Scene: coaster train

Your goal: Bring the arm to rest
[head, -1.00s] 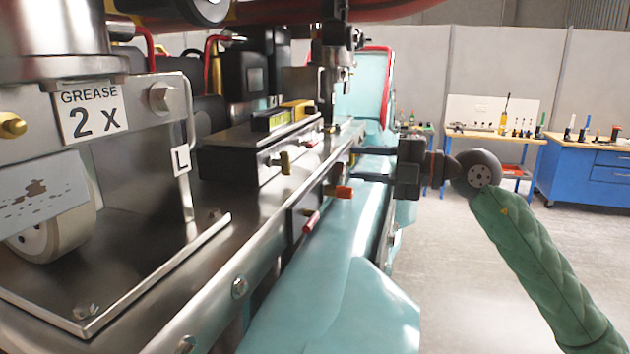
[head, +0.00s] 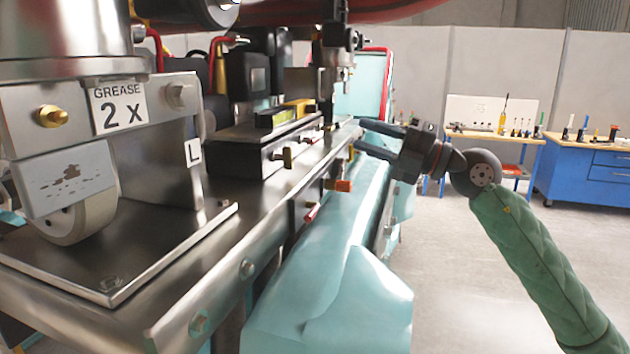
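My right gripper (head: 368,138) is beside the right edge of the metal train chassis (head: 225,240), its two dark fingers pointing left and apart with nothing visible between them. The green-sleeved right arm (head: 535,265) comes in from the lower right. I cannot tell whether the fingertips touch the chassis edge. An orange-tipped part (head: 338,185) sticks out from the chassis side just below the gripper. My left gripper is not in view.
A wheel (head: 75,215) and a "GREASE 2 X" label (head: 118,107) are at the left. A black box (head: 250,155) sits on the chassis. Teal bodywork (head: 335,290) lies below the gripper. A blue workbench (head: 590,175) stands far right; the floor between is clear.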

